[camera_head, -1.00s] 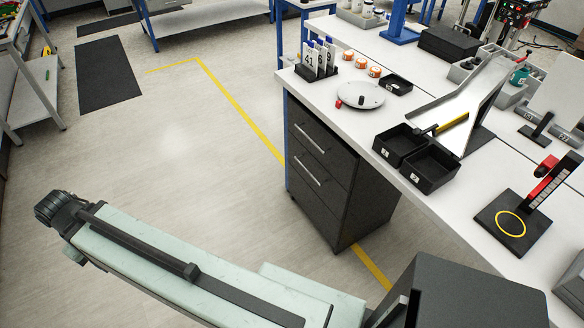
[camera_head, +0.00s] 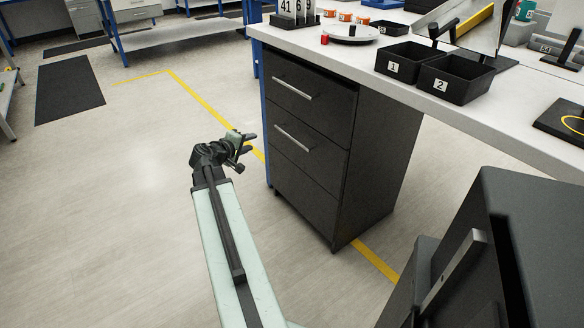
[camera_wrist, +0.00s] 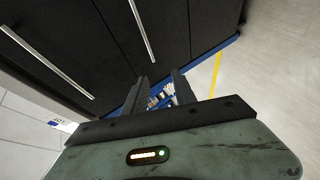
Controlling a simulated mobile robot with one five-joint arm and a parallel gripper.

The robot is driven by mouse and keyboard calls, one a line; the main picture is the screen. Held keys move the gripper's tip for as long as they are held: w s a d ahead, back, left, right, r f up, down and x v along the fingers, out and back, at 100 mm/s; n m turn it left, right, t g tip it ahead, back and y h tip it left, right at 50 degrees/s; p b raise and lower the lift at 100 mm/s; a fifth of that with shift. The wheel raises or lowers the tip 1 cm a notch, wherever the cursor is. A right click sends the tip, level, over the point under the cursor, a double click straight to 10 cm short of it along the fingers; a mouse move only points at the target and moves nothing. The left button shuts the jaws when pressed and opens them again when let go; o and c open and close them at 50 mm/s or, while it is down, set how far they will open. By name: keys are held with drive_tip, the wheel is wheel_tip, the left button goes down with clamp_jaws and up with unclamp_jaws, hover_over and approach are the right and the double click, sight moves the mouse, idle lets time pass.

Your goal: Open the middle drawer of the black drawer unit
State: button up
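The black drawer unit (camera_head: 368,150) stands under the white bench, its drawer fronts flush and closed. The middle drawer (camera_head: 308,150) has a silver bar handle (camera_head: 293,138). The top drawer (camera_head: 310,95) above has a similar handle (camera_head: 292,88). My gripper (camera_head: 249,143) is left of the drawer fronts, near the middle handle's height in the picture, apart from it. In the wrist view, my gripper (camera_wrist: 160,88) shows two parted fingers with nothing between them. The middle handle (camera_wrist: 142,30) runs above the fingers there; the top handle (camera_wrist: 45,62) is at left.
The white bench top (camera_head: 440,112) overhangs the unit and carries black bins (camera_head: 456,85) and a round plate (camera_head: 350,34). A blue bench leg (camera_head: 259,90) stands by the unit's left edge. The floor (camera_head: 140,190) to the left is clear, with a yellow line.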

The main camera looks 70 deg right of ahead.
drive_tip(key=g+h+b, duration=0.1)
drive_tip(key=h+b, duration=0.1)
drive_tip(key=b, duration=0.4)
approach(292, 139)
drive_tip(key=f+x, duration=0.1)
drive_tip(key=x, duration=0.2)
drive_tip(key=shift+n, duration=0.5)
drive_tip(key=x, duration=0.7)
drive_tip(key=shift+w+d+r+b, duration=0.1)
drive_tip(key=shift+d+r+b, duration=0.25)
drive_tip(key=shift+d, duration=0.1)
clamp_jaws()
